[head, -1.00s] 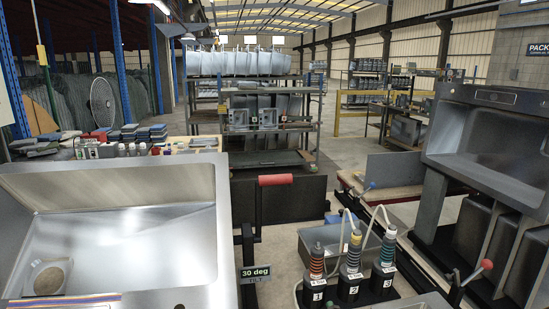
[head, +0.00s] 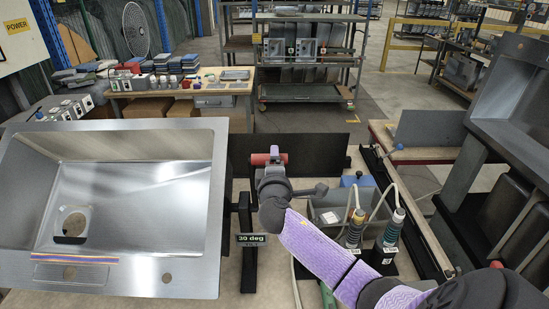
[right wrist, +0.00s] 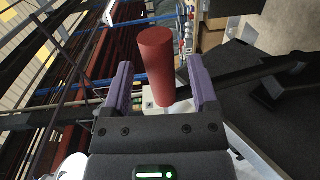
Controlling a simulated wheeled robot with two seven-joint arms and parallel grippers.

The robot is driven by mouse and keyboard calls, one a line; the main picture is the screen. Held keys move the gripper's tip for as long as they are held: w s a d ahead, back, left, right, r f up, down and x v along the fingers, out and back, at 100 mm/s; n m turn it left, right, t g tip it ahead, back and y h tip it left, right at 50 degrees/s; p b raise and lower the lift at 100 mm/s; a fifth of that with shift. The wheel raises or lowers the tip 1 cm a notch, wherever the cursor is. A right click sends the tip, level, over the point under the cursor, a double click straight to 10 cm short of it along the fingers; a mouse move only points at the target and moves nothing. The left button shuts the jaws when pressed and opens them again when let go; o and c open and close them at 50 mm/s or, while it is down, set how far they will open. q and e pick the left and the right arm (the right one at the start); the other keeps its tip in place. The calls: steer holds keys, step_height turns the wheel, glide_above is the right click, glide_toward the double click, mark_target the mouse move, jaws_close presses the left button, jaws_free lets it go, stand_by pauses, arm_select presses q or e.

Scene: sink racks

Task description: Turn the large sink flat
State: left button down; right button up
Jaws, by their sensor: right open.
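The large steel sink (head: 140,205) lies at the left of the head view, tilted on its stand. A dark sign (head: 251,240) reading "30 deg" is on the stand beside it. A red lever handle (head: 259,159) stands just right of the sink. My right gripper (head: 272,163) is at this handle. In the right wrist view the red handle (right wrist: 156,65) sits between the two purple fingers (right wrist: 158,85), with gaps visible on both sides. The right gripper is open. My left gripper is not in the head view.
A second dark sink (head: 520,95) stands tilted at the right. A workbench (head: 182,108) and shelves are behind.

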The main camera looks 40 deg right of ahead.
steer(key=shift+x, duration=1)
steer(key=shift+a, duration=0.1)
jaws_close()
stand_by(0.6)
